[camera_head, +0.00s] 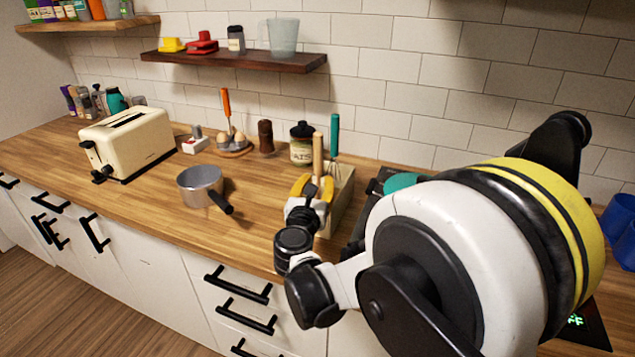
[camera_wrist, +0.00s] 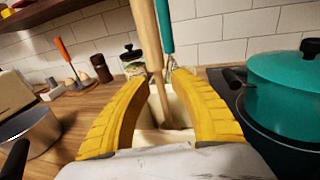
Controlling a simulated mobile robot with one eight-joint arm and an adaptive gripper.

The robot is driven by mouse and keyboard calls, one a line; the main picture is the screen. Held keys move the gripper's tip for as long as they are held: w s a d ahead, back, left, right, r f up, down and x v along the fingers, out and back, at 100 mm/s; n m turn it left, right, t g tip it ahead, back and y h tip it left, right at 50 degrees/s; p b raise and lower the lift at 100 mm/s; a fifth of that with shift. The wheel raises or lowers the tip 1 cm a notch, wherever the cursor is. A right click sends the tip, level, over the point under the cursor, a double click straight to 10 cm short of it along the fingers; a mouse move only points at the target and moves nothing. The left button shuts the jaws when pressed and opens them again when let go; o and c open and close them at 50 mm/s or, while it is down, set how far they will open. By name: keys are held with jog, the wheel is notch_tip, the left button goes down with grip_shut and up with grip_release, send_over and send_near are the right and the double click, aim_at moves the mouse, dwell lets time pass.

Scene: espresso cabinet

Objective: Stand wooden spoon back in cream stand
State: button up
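The wooden spoon (camera_head: 318,153) is upright with a slight tilt, its pale handle rising above the cream stand (camera_head: 342,199). In the wrist view the spoon (camera_wrist: 150,50) reaches down inside the walls of the stand (camera_wrist: 160,137); whether its end rests on the bottom is unclear. My gripper (camera_head: 314,184) is at the near side of the stand. In the wrist view its yellow fingers (camera_wrist: 157,82) are open on either side of the spoon, with gaps showing between each finger and the handle.
A teal-handled whisk (camera_head: 334,137) stands behind the spoon. A teal pot (camera_wrist: 285,85) is close on the right, on the dark hob. A jar (camera_head: 302,144) stands behind, and a saucepan (camera_head: 201,186) is to the left. Counter between saucepan and stand is clear.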

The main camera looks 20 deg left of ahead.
jog(key=shift+r, duration=0.25)
jog(key=s+d+p, duration=0.2)
jog(key=s+p, duration=0.1)
jog(key=s, duration=0.9)
jog(key=w+d+r+m+g+h, duration=0.1)
jog(key=d+r+m+g+h, duration=0.15)
jog(key=d+m, duration=0.75)
jog(key=d+r+m+g+h, duration=0.1)
jog(key=d+m+g+h, duration=0.35)
jog(key=d, duration=1.05)
jog(key=s+d+f+m+g+y, duration=0.1)
jog(key=s+d+m+y, duration=0.1)
jog(key=s+d+m, duration=0.4)
jog(key=s+d+f+m+g+y, duration=0.1)
jog(key=s+d+m+g+y, duration=0.1)
jog(key=s+d+m, duration=0.5)
jog(key=s+m, duration=0.6)
jog(key=m, duration=0.4)
jog(key=shift+d+f+y, duration=0.2)
jog(key=shift+y, duration=0.2)
jog(key=shift+w, duration=0.1)
